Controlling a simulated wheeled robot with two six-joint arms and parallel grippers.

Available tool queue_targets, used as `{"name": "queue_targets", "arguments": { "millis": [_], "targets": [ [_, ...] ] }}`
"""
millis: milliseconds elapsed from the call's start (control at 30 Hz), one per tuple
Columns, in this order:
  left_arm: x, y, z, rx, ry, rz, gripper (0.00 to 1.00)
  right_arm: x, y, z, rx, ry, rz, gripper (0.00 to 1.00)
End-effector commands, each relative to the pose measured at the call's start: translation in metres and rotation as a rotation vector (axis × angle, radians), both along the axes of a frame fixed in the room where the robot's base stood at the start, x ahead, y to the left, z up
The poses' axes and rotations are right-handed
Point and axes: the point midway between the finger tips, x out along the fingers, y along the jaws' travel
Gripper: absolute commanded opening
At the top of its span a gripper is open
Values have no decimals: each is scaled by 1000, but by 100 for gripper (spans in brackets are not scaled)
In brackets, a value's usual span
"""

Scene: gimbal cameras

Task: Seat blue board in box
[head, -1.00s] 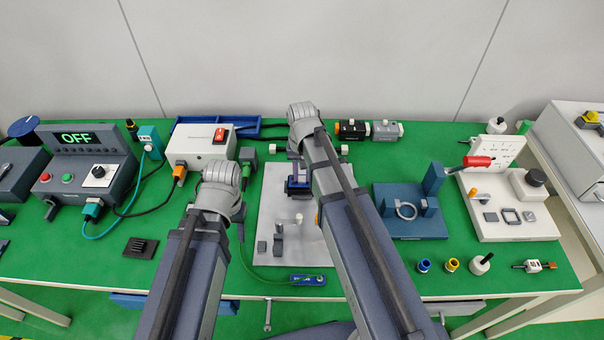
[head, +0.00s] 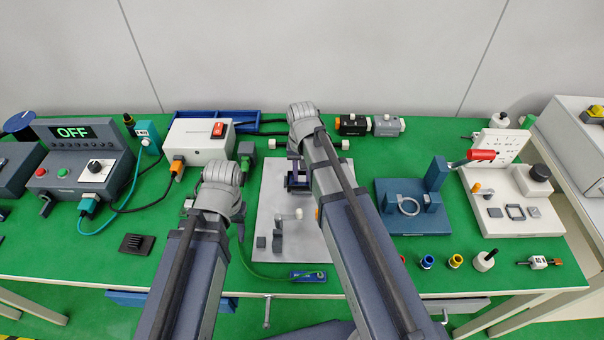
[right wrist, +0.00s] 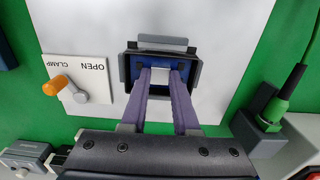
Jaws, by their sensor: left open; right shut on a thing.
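The box (right wrist: 126,73) is a small dark open-topped housing on a pale plate. In the right wrist view the blue board (right wrist: 149,66) lies within its walls, with a silver block (right wrist: 160,76) on top. My right gripper (right wrist: 160,80) is shut on this block, its two purple fingers reaching into the box. I cannot tell whether the board rests flat on the bottom. In the head view my right gripper (head: 295,168) is over the box (head: 298,182), partly hidden by my arm. My left gripper (head: 218,190) is open left of the plate, its fingers mostly hidden by the wrist.
A lever with an orange knob (right wrist: 55,86) stands by an OPEN/CLAMP label (right wrist: 80,68). A green plug (right wrist: 272,110) with a cable is beside the plate. A white box with a red switch (head: 218,130) stands behind my left arm. The teal fixture (head: 405,220) is at right.

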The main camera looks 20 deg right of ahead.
Motion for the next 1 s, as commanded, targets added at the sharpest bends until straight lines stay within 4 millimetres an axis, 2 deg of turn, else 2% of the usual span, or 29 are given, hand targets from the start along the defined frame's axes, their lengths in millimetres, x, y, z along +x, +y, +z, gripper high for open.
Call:
{"name": "queue_targets", "arguments": {
  "millis": [67,100,400,767,1000],
  "targets": [
    [0,0,-3,0,0,0,50,0,0,-3,0,0,0,0],
    [0,0,-3,0,0,0,50,0,0,-3,0,0,0,30],
    [0,0,-2,0,0,0,50,0,0,-2,0,0,0,64],
    [0,0,1,0,0,0,50,0,0,1,0,0,0,64],
    [0,0,20,0,0,0,50,0,0,20,0,0,0,64]
  ]
}}
